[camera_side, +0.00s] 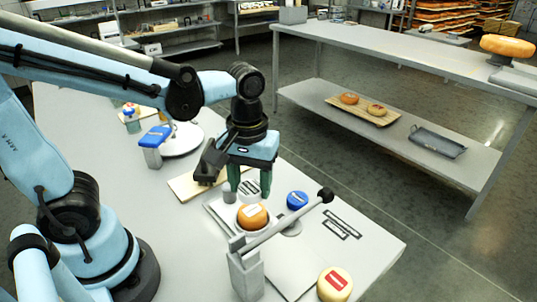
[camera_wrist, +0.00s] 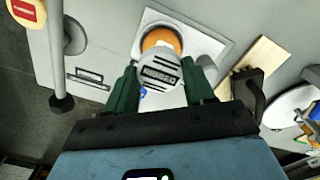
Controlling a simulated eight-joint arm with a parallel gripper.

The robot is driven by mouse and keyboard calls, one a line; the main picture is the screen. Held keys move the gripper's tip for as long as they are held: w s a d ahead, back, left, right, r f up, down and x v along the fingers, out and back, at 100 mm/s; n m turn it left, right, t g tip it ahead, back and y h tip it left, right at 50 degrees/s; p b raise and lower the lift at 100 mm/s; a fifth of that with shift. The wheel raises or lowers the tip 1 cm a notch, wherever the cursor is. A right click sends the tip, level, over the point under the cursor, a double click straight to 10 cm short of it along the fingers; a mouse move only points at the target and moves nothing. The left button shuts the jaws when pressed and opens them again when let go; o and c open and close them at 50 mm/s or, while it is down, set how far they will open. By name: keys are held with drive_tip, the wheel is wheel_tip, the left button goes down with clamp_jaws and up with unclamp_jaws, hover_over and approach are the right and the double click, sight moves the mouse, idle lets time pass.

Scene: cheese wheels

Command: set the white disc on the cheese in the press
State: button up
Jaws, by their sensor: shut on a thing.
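My gripper (camera_side: 250,190) has green fingers and is shut on the white disc (camera_side: 250,186), which carries dark markings. In the wrist view the disc (camera_wrist: 160,72) sits between my fingertips (camera_wrist: 160,84). The orange cheese (camera_side: 252,217) sits in a white ring on the press's pale base, just below and in front of the disc in the side view. In the wrist view the disc overlaps the near part of the cheese (camera_wrist: 160,37). The disc appears held above the cheese; the exact gap is unclear.
The press lever (camera_side: 290,222) with its black knob (camera_side: 326,194) extends to the right of the cheese. A blue-topped piece (camera_side: 297,199) stands near it. A yellow cheese with a red label (camera_side: 334,284) is at the front. A wooden board (camera_side: 190,187) lies left of my gripper.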

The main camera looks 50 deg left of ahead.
sight(251, 185)
drive_tip(key=shift+w+a+f, duration=0.2)
drive_tip(key=shift+f, duration=1.95)
drive_tip(key=o, duration=1)
drive_tip(key=shift+f, duration=0.15)
wheel_tip(251, 185, up, 12)
drive_tip(key=shift+r, duration=0.1)
drive_tip(key=shift+w+a+f+m+t, duration=0.15)
drive_tip(key=shift+a+f+m+t, duration=0.65)
drive_tip(key=shift+m+t, duration=0.4)
drive_tip(key=shift+w+a+f+m+t, duration=0.2)
drive_tip(key=shift+a+f+m+t, duration=0.6)
drive_tip(key=shift+m+t, duration=0.35)
drive_tip(key=shift+w+a+f+m+t, duration=0.15)
drive_tip(key=shift+a+f+m+t, duration=0.55)
drive_tip(key=shift+a+m+t, duration=0.45)
